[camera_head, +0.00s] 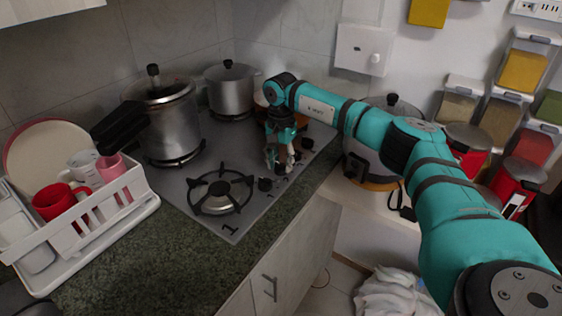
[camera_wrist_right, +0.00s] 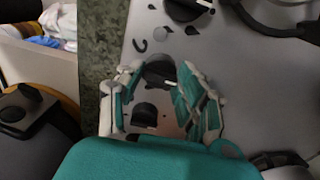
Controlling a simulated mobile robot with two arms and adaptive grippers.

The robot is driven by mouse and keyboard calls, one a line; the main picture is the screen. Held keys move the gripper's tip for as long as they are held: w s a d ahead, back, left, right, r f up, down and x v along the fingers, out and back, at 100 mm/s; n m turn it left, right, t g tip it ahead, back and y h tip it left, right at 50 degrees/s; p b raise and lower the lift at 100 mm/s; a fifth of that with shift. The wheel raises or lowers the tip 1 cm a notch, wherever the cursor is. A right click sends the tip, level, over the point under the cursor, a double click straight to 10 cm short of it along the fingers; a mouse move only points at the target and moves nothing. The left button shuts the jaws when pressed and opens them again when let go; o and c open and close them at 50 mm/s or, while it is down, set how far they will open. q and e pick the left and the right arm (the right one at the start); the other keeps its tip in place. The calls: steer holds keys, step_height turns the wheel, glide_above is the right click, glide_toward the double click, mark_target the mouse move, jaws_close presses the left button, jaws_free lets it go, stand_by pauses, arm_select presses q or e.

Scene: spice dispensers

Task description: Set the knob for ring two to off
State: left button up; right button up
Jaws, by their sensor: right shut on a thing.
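The grey stove plate (camera_head: 188,190) carries a row of black knobs along its right edge. My right gripper (camera_head: 279,162) points down over this row. In the wrist view its fingers (camera_wrist_right: 160,80) are shut on a black knob (camera_wrist_right: 158,70) with a pale pointer line, the second knob from the near end. The nearest knob (camera_head: 265,184) is free and shows at the top of the wrist view (camera_wrist_right: 187,9). Another free knob (camera_wrist_right: 145,113) sits just beyond the held one. My left gripper is out of view.
A bare burner (camera_head: 220,192) is at the front of the stove. A pressure cooker (camera_head: 170,122) and a steel pot (camera_head: 232,88) stand on others. A dish rack (camera_head: 85,228) is at the left. A rice cooker (camera_head: 375,155) stands right of the counter.

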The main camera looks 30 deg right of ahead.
mark_target(281, 164)
steer(key=shift+w+r, duration=0.1)
steer(key=shift+r, duration=0.05)
steer(key=o, duration=1.2)
steer(key=shift+c, duration=0.2)
step_height(281, 164, up, 12)
